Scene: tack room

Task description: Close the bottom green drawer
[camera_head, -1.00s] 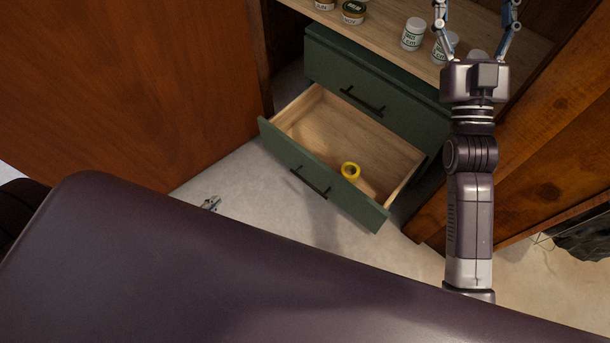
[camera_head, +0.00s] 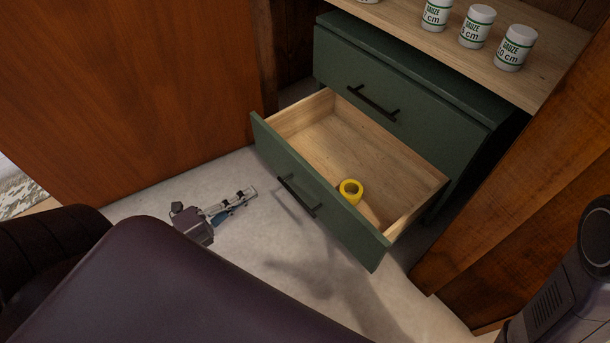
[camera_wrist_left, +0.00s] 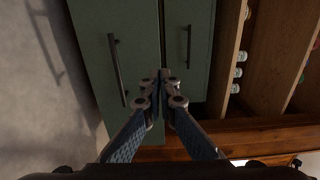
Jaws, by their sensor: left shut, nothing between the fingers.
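The bottom green drawer (camera_head: 318,190) is pulled out of the cabinet, with its wooden inside showing and a black bar handle on its front. A yellow roll (camera_head: 350,190) lies inside it near the front right. My left gripper (camera_head: 250,192) is low over the floor, left of the drawer front and apart from it, with its fingers shut and empty. The left wrist view shows the fingertips (camera_wrist_left: 164,76) together, with the green drawer front (camera_wrist_left: 118,60) and its handle beyond. My right gripper is out of view; only part of my right arm shows at the lower right.
The top green drawer (camera_head: 400,100) is closed above. Several white gauze tubs (camera_head: 477,27) stand on the wooden shelf over it. A wooden panel (camera_head: 120,90) rises at left and a wooden post (camera_head: 520,200) at right. The pale floor before the drawer is clear.

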